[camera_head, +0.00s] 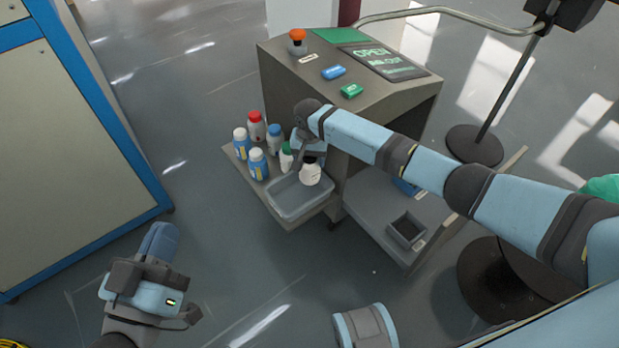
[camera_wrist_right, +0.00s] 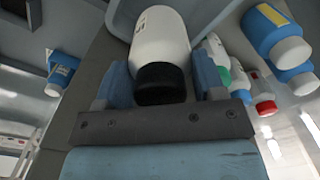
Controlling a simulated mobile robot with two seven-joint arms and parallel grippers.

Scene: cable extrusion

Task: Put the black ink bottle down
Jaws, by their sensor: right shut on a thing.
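The black ink bottle (camera_head: 310,174), white with a black cap, is at the back right of the clear tray (camera_head: 287,214) in the head view. I cannot tell whether its base touches anything. My right gripper (camera_head: 307,160) is shut on it; in the right wrist view, the bottle (camera_wrist_right: 160,42) sits between both fingers of my right gripper (camera_wrist_right: 163,88), its black cap toward the palm. My left gripper (camera_head: 160,243) is at the lower left, away from the bottles. Its fingers look close together, but their opening is unclear.
Bottles with red (camera_head: 256,125), blue (camera_head: 275,138), white (camera_head: 258,163) and green (camera_head: 286,158) caps stand left of the black ink bottle on the side shelf (camera_head: 240,165). The grey machine cabinet (camera_head: 290,85) rises behind. A small dark bin (camera_head: 405,230) sits on the lower right shelf.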

